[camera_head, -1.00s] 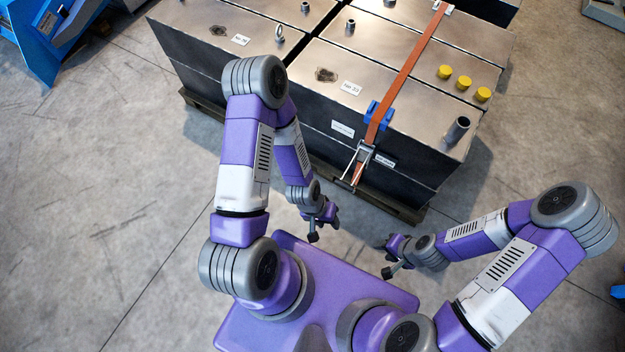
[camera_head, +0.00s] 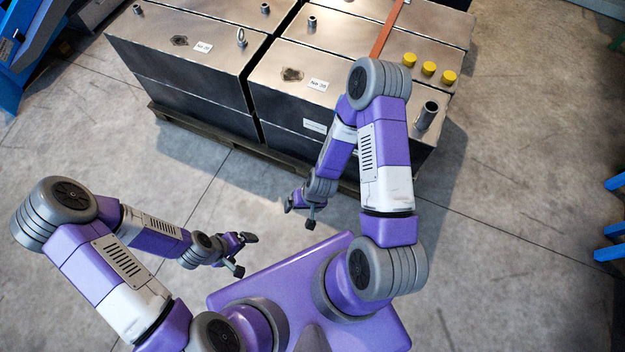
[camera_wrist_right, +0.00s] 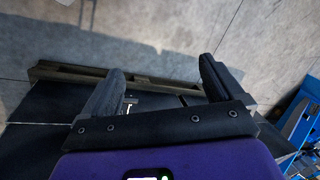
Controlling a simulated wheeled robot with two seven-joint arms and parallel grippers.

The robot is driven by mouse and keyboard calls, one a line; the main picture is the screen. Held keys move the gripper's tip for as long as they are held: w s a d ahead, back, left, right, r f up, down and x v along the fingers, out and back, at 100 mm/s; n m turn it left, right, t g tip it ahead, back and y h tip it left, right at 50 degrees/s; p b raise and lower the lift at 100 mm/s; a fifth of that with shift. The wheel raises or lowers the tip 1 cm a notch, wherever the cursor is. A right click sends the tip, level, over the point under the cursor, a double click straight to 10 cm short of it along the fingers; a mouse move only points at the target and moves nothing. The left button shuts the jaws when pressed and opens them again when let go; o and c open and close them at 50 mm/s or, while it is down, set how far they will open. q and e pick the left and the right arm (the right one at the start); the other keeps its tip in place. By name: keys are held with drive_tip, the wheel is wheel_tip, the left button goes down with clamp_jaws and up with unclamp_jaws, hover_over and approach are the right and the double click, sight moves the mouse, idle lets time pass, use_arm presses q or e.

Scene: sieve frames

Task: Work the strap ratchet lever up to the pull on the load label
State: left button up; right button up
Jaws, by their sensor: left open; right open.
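The strap (camera_head: 388,32) is an orange band across the top of the right-hand grey metal tank (camera_head: 345,55). Its lower run, the ratchet lever and the load label are hidden behind my right arm in the head view. My right gripper (camera_head: 298,214) is open and empty, low in front of the tank's front side. In the right wrist view my gripper (camera_wrist_right: 162,75) shows two spread fingers with nothing held between them. A small pale piece between them is too unclear to name. My left gripper (camera_head: 245,254) is open and empty over the floor, left of my right gripper.
A second grey tank (camera_head: 190,88) stands to the left on the wooden pallet (camera_head: 200,128). Yellow caps (camera_head: 429,68) and a pipe stub (camera_head: 427,115) stick up on the right-hand tank. Blue equipment stands at the left and right edges. The floor (camera_head: 500,180) around is clear.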

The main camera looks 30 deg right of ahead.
use_arm(q)
drive_tip(key=shift+o, duration=0.2)
drive_tip(key=shift+f+b, duration=0.65)
drive_tip(key=shift+f, duration=0.2)
use_arm(e)
drive_tip(key=shift+o, duration=0.2)
drive_tip(key=w+d+f+m+h, duration=0.2)
drive_tip(key=w+d+f, duration=0.2)
drive_tip(key=w+d, duration=0.2)
drive_tip(key=shift+w+d+m, duration=0.3)
drive_tip(key=shift+w+d, duration=0.1)
drive_tip(key=shift+w, duration=0.05)
drive_tip(key=w+d+f+m, duration=0.1)
drive_tip(key=d, duration=0.1)
drive_tip(key=w+d+f+m+b, duration=0.1)
drive_tip(key=d, duration=0.1)
drive_tip(key=w+d+f+m+g+h, duration=0.1)
drive_tip(key=w+d, duration=0.1)
drive_tip(key=shift+w+f+b, duration=0.1)
drive_tip(key=shift+f+b, duration=0.05)
drive_tip(key=shift+b, duration=0.15)
drive_tip(key=shift+m, duration=0.3)
wheel_tip(320, 180, down, 8)
drive_tip(key=b, duration=0.3)
drive_tip(key=shift+r, duration=0.2)
use_arm(q)
wheel_tip(320, 180, down, 5)
drive_tip(key=shift+r, duration=0.1)
use_arm(e)
drive_tip(key=c, duration=1.3)
